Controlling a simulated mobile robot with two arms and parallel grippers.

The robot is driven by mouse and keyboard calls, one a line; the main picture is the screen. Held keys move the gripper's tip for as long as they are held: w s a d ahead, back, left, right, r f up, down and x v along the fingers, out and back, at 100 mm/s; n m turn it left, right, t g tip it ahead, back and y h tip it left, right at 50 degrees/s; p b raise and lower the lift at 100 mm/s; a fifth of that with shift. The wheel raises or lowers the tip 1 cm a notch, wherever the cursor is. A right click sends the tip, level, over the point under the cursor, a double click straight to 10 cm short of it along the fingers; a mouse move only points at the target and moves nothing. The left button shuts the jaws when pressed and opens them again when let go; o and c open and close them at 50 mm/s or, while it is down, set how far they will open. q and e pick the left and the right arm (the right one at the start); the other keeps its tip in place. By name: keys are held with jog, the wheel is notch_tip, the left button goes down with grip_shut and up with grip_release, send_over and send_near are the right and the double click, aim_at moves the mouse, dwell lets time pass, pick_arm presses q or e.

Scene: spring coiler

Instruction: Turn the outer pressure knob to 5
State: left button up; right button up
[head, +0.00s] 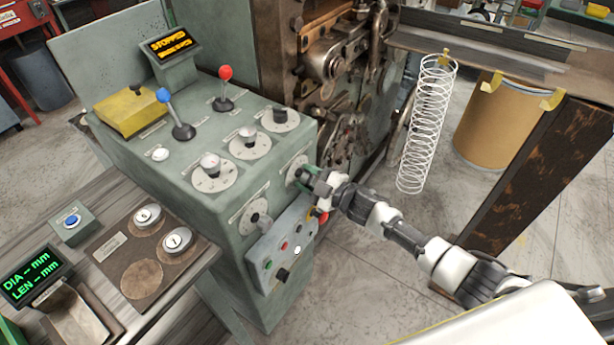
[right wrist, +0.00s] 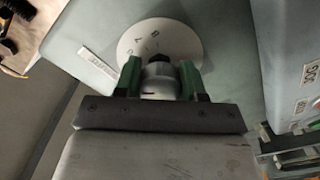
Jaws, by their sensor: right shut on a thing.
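The outer pressure knob sits on a round pale dial plate (head: 293,165) at the right end of the green console's front face. My right gripper (head: 303,174) is at this dial and covers most of the knob. In the right wrist view the silver knob (right wrist: 160,80) sits between the two green-padded fingers of my right gripper (right wrist: 160,78), which are shut on it. The dial plate (right wrist: 158,38) shows behind it with a few dark marks; I cannot read its setting surely. My left gripper is not in view.
Another dial (head: 255,215) is left of the gripped one, above a button panel (head: 284,245). Several knobs and two levers, blue (head: 163,95) and red (head: 225,72), stand on the console top. A screen (head: 171,45) reads STOPPED. A white spring (head: 428,125) hangs to the right.

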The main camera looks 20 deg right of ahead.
jog(key=o, duration=0.9)
jog(key=b+v, duration=0.1)
jog(key=v, duration=1)
jog(key=shift+w, duration=0.1)
jog(key=shift+f, duration=0.1)
